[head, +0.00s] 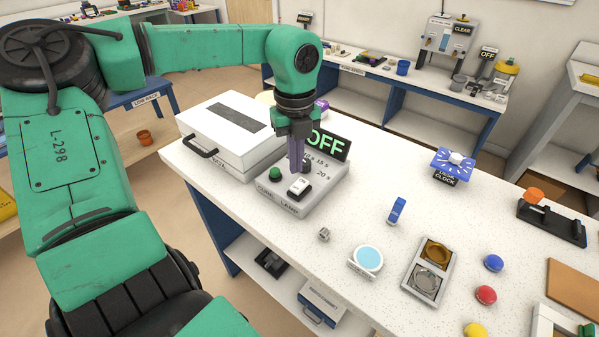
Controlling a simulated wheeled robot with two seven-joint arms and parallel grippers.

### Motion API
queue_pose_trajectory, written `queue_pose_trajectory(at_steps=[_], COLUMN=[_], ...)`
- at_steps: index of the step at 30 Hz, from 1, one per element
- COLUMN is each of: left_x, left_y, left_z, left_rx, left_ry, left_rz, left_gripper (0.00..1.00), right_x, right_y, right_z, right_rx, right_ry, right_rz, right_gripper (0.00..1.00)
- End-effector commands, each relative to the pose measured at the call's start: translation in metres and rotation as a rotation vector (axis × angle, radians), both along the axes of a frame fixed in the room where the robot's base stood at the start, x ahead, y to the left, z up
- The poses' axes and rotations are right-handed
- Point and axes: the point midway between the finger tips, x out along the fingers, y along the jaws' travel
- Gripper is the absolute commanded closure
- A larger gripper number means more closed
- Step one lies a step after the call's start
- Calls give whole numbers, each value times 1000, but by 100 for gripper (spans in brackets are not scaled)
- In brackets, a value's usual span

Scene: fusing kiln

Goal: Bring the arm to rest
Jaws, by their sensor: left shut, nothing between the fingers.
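My left arm, green and black, reaches in from the left. My left gripper (297,168) points down over the cure lamp box (290,203). It is shut and empty, and its fingertips are close above the box's white rocker switch (299,187). I cannot tell whether they touch it. The box has a green button (275,174) and a dark knob partly hidden behind the fingers. A black sign (328,145) behind it reads OFF in green. My right gripper is not in view.
A white kiln-like box (225,135) with a black handle stands left of the lamp box. The table between the lamp box and the blue dial clock (453,163) is mostly clear.

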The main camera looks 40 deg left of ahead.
Motion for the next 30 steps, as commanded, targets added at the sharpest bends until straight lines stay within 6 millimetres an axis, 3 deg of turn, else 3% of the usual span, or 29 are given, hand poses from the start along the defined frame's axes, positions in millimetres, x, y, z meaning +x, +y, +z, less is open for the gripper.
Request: queue_pose_trajectory(at_steps=[5,21,23,30], left_x=[0,0,0,0], left_y=[0,0,0,0], left_z=[20,21,28,81], left_rx=[0,-1,0,-1], left_ry=[-1,0,-1,0], left_rz=[1,1,1,1], left_gripper=[100,100,100,100], right_x=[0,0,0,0], right_y=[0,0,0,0], right_z=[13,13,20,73], right_rx=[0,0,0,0], right_ry=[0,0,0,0], right_rz=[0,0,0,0], right_gripper=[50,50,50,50])
